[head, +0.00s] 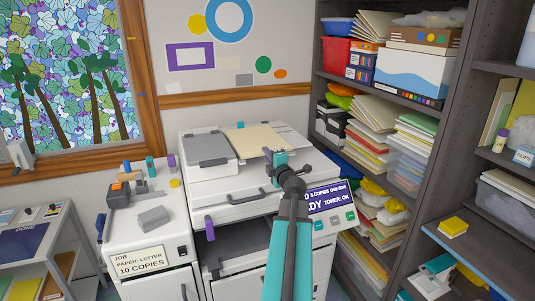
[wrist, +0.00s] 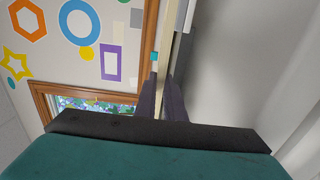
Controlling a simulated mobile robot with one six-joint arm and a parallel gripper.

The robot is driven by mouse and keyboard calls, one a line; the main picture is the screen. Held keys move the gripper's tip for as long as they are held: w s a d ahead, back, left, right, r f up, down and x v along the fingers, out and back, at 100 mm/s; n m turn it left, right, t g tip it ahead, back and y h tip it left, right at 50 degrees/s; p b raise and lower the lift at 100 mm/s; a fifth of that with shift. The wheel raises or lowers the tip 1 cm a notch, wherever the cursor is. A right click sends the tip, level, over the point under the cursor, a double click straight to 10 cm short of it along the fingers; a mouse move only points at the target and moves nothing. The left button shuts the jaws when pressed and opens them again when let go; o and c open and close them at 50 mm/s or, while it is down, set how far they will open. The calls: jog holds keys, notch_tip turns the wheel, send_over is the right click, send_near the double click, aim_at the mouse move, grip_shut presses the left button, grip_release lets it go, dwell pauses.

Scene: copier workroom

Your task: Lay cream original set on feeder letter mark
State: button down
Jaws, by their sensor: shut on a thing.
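The cream original set (head: 255,139) is a flat, thin stack over the top right of the copier (head: 195,170). My gripper (head: 276,157) is shut on its near right edge. In the wrist view, the two dark fingers (wrist: 163,98) pinch the set (wrist: 163,55), seen edge-on. I cannot tell whether the set touches the surface below it. The feeder (head: 210,147) is the grey-topped unit at the left of the copier top. The letter mark cannot be made out; the set or my arm may hide it.
A side counter (head: 150,225) with a stapler-like device and a grey block (head: 153,217) stands left of the copier. A full shelf (head: 385,130) rises close on the right. The copier's panel (head: 330,202) lies right of my arm.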

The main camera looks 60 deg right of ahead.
jog(key=shift+f, duration=0.3)
jog(key=c, duration=1.8)
grip_release()
jog(key=shift+o, duration=0.2)
jog(key=shift+s+a, duration=0.1)
jog(key=shift+b+v, duration=0.8)
jog(key=shift+v, duration=2)
jog(key=shift+f+b, duration=0.15)
jog(key=shift+b, duration=0.55)
jog(key=shift+b, duration=0.3)
jog(key=b, duration=0.4)
jog(key=shift+s+a, duration=0.2)
jog(key=shift+s, duration=0.05)
